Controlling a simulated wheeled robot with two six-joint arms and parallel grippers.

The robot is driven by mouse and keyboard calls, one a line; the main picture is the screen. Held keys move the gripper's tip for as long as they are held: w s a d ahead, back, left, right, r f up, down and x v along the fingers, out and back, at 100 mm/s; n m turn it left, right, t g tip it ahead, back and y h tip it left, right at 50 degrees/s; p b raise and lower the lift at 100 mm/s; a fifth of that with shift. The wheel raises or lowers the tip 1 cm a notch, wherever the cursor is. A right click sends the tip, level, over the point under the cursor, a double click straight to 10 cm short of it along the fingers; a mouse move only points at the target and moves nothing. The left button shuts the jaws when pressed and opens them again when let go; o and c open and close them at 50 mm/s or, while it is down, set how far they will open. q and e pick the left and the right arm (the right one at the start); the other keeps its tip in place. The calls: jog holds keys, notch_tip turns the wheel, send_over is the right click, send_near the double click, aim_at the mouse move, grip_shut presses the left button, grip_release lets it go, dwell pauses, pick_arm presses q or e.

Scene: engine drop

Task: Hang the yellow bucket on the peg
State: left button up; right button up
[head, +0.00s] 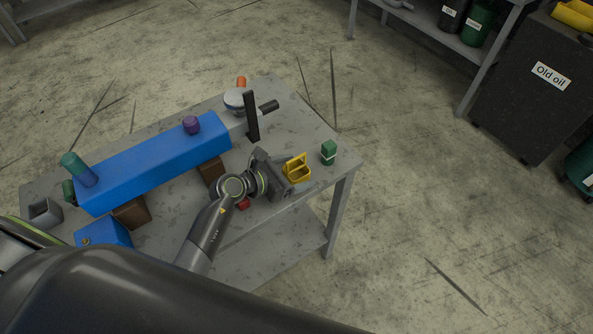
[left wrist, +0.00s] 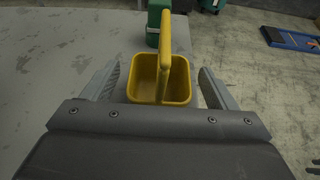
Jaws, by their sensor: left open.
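The yellow bucket (head: 298,172) stands upright near the right end of the grey table, its handle raised. It also shows in the left wrist view (left wrist: 145,82), with the handle standing up over its open, empty inside. My left gripper (head: 280,173) is open, close beside the bucket on its left in the head view. In the left wrist view the bucket lies between the two spread fingers, with gaps on both sides. A dark upright post (head: 252,117) stands behind; I cannot tell whether it carries the peg. My right gripper is not in view.
A long blue block (head: 150,165) fills the table's left and middle. A green object (head: 328,150) stands just right of the bucket and shows behind it in the left wrist view (left wrist: 153,22). A small red object (head: 243,204) lies by my left arm. The table (head: 318,132) ends close by.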

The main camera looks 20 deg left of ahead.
aim_at(296, 157)
pick_arm(q)
jog(key=shift+w+d+f, duration=0.2)
jog(key=shift+w+d, duration=0.05)
jog(key=shift+w, duration=0.05)
jog(key=c, duration=1.1)
jog(key=shift+r, duration=5.05)
